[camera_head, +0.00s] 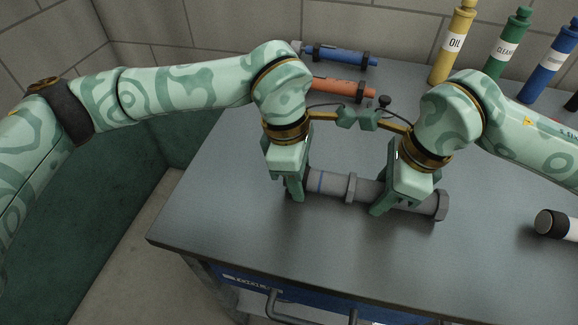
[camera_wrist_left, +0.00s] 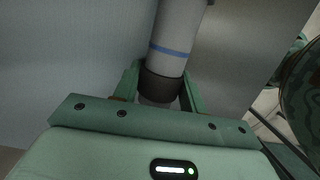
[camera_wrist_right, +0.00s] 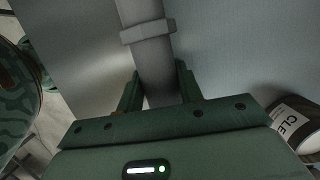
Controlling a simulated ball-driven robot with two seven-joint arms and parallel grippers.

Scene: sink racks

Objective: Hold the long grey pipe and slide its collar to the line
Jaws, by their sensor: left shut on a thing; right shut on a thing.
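The long grey pipe (camera_head: 335,184) lies level across the table's front part, low over the top. My left gripper (camera_head: 294,187) is shut around a dark collar (camera_wrist_left: 162,87) at the pipe's left end. A blue line (camera_head: 319,182) rings the pipe just right of that gripper; in the left wrist view the line (camera_wrist_left: 170,51) sits beyond the collar with a short bare gap between. My right gripper (camera_head: 388,198) is shut on the pipe's right part, between a grey ring (camera_head: 351,187) and a wider end fitting (camera_head: 441,204). Fingers hide much of the collar in the head view.
A blue pipe (camera_head: 340,56) and an orange pipe (camera_head: 340,86) lie at the back. Yellow (camera_head: 452,45), green (camera_head: 507,48) and blue (camera_head: 546,72) bottles stand at back right. A black-capped bottle (camera_head: 552,224) lies at right. The front table top is clear.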

